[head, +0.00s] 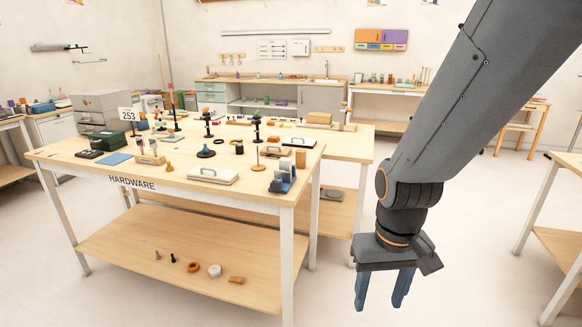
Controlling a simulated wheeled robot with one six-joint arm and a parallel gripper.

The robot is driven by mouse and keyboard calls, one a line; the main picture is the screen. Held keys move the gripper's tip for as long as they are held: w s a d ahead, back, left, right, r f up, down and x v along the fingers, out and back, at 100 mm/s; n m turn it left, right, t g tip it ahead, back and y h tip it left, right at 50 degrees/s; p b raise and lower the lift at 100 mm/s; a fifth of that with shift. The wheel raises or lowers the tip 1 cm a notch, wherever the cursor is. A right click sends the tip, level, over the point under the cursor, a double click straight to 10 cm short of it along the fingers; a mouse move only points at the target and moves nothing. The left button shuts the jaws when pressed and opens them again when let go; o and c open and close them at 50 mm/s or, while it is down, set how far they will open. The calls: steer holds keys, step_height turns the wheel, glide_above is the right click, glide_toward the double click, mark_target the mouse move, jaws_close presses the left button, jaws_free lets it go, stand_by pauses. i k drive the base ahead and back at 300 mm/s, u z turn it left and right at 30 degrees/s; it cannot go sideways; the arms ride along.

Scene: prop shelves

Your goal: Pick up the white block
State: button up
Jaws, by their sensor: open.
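My gripper (381,299) hangs at the right, pointing down, with its two blue-grey fingers apart and nothing between them. It is over the floor, to the right of the hardware table (165,205). I cannot clearly pick out a white block. A small white rounded piece (214,270) lies on the table's lower shelf (130,247), but its shape looks more round than block-like. On the top, a flat white piece with a handle (213,175) lies near the front edge, and a similar one (301,143) lies farther back.
An orange ring (193,267) and an orange-brown piece (237,280) lie beside the white piece on the shelf. A blue-and-grey object (283,176) stands at the table's right corner. Another table (562,185) is at the right edge. The floor between is clear.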

mark_target(285, 164)
steer(key=u, duration=1.2)
steer(key=i, duration=1.3)
steer(key=z, duration=1.85)
steer(key=i, duration=0.5)
steer(key=u, duration=0.05)
